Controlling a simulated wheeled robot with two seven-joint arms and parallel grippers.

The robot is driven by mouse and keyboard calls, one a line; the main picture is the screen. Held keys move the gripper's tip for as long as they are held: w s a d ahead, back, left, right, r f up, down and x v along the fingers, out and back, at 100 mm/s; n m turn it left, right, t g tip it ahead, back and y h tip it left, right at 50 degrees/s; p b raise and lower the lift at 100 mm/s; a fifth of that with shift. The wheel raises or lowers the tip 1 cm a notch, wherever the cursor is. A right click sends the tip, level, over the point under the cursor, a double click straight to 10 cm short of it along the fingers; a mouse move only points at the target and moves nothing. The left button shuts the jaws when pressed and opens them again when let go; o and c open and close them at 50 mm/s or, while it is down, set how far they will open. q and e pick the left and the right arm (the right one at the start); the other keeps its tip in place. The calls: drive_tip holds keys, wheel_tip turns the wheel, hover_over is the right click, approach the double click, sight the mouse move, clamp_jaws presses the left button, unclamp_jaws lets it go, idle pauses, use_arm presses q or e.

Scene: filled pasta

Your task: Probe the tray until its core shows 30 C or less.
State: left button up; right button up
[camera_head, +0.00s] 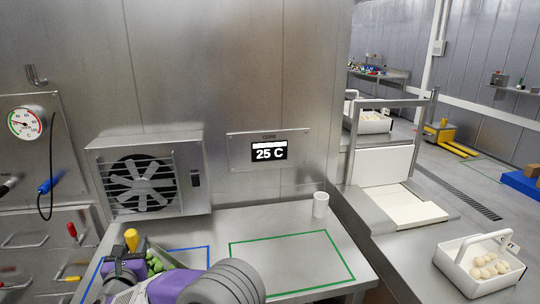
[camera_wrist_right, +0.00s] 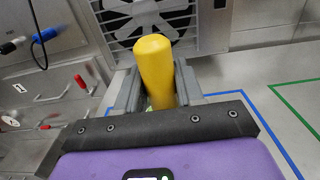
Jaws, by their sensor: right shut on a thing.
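My right gripper (camera_head: 128,252) is shut on the yellow handle of the probe (camera_head: 131,238), which stands roughly upright. In the right wrist view the yellow handle (camera_wrist_right: 156,70) sits between the two grey fingers. The probe's lower end is hidden by the gripper. The metal tray (camera_head: 178,260) with green filled pasta (camera_head: 154,264) lies inside the blue outline, just right of the gripper and partly covered by my arm. I cannot tell whether the probe tip is in the pasta. The core display (camera_head: 269,153) on the wall reads 25 C. My left gripper is out of view.
A fan unit (camera_head: 150,180) stands behind the tray. The green outlined area (camera_head: 300,255) on the bench is empty, with a white cup (camera_head: 320,204) behind it. A white carrier of pale pasta (camera_head: 478,265) stands at right. A dial (camera_head: 25,122) hangs at left.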

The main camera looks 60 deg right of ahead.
drive_tip(key=shift+r+p, duration=1.85)
drive_tip(key=shift+r, duration=4.2)
